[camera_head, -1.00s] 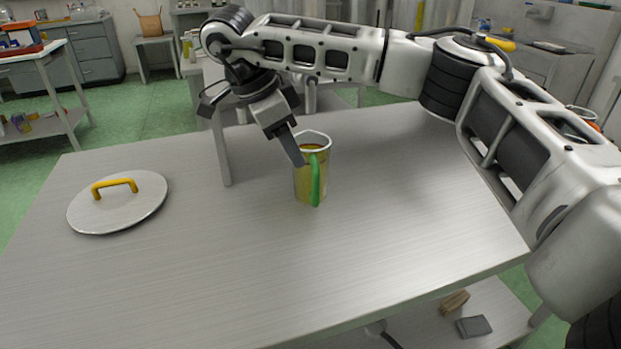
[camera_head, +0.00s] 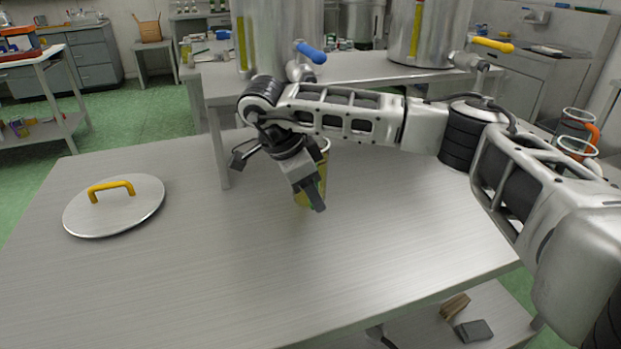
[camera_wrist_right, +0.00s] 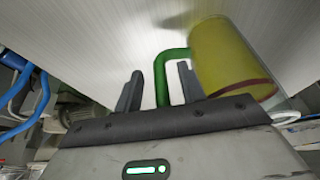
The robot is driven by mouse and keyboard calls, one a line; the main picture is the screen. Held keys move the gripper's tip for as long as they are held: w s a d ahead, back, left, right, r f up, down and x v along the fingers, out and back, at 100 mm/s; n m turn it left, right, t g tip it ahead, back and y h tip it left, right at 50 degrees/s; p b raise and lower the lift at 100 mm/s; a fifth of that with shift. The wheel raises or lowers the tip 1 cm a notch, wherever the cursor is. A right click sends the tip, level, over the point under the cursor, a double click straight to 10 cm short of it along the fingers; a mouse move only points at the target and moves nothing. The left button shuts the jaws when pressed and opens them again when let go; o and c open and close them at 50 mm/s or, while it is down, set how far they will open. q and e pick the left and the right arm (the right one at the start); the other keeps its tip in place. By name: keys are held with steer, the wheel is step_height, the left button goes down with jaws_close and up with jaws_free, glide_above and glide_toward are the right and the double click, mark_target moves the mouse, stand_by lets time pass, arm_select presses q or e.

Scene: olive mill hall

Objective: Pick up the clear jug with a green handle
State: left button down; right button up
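The clear jug (camera_head: 323,170) with yellow-green contents stands on the metal table, partly hidden behind my right gripper in the head view. In the right wrist view, the jug (camera_wrist_right: 225,55) lies to the right, with its green handle (camera_wrist_right: 160,78) pointing left. My right gripper (camera_head: 318,206) points down at the handle side of the jug. In the wrist view, its two fingers (camera_wrist_right: 158,88) are apart, with part of the handle between them. I see no clear grip on the handle. My left gripper is not in view.
A round metal lid (camera_head: 115,208) with a yellow handle lies at the table's left. Large steel tanks (camera_head: 280,35) with taps stand on a raised bench behind. Jugs with an orange handle (camera_head: 592,133) show at the far right. The table's front is clear.

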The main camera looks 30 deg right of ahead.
jaws_close()
steer(key=shift+r, duration=0.2)
